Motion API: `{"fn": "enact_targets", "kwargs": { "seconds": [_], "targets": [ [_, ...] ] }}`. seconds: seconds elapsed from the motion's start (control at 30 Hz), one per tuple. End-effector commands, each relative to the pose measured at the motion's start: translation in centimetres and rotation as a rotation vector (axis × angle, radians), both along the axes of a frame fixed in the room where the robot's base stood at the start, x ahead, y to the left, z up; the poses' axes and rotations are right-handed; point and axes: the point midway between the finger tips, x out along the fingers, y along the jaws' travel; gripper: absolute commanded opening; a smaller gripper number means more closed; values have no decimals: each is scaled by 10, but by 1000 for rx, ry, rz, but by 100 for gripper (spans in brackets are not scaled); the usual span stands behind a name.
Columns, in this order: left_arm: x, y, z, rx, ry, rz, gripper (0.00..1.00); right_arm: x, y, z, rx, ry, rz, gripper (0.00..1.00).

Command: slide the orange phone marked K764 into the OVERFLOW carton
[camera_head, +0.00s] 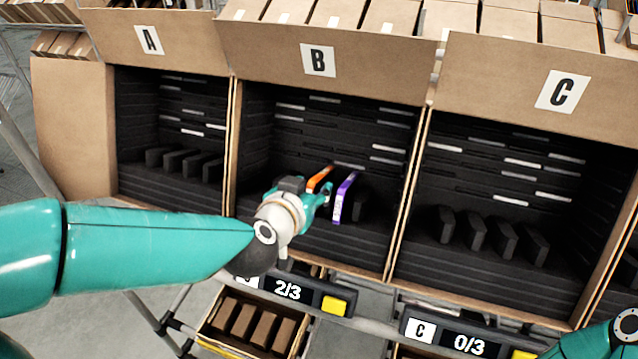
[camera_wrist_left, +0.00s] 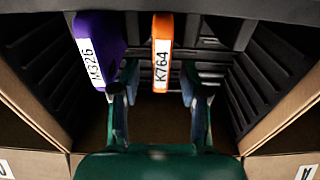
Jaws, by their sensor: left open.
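The orange phone (camera_head: 319,179) marked K764 stands on edge in the carton marked B (camera_head: 280,62). It also shows in the left wrist view (camera_wrist_left: 162,40), label facing the camera. My left gripper (camera_head: 318,200) reaches into carton B and is open. In the wrist view its fingers (camera_wrist_left: 160,82) lie either side of the orange phone's near end, with gaps visible. No carton marked OVERFLOW is readable. My right gripper is out of view; only part of that arm shows.
Carton A (camera_head: 108,38) and carton C (camera_head: 500,70) flank carton B, each with several black dividers inside. Below are displays reading 2/3 (camera_head: 290,291) and 0/3 (camera_head: 468,343), and a bin (camera_head: 212,338) of brown boxes. Carton side walls stand close around the left gripper.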

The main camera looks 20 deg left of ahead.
Motion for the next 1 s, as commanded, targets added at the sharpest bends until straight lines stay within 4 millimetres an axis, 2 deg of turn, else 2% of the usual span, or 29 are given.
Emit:
{"fn": "enact_targets", "kwargs": {
  "seconds": [0.1,0.3,0.5,0.77,1.0],
  "targets": [
    [21,0,-11,0,3,2,45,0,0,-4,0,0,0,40],
    [45,-1,-19,1,1,2,45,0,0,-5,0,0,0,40],
    [54,-1,-23,-1,0,1,45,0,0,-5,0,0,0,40],
    [55,-1,-23,-1,0,1,45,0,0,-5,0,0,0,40],
    [54,-1,-23,-1,0,1,5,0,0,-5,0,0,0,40]
  ]
}}
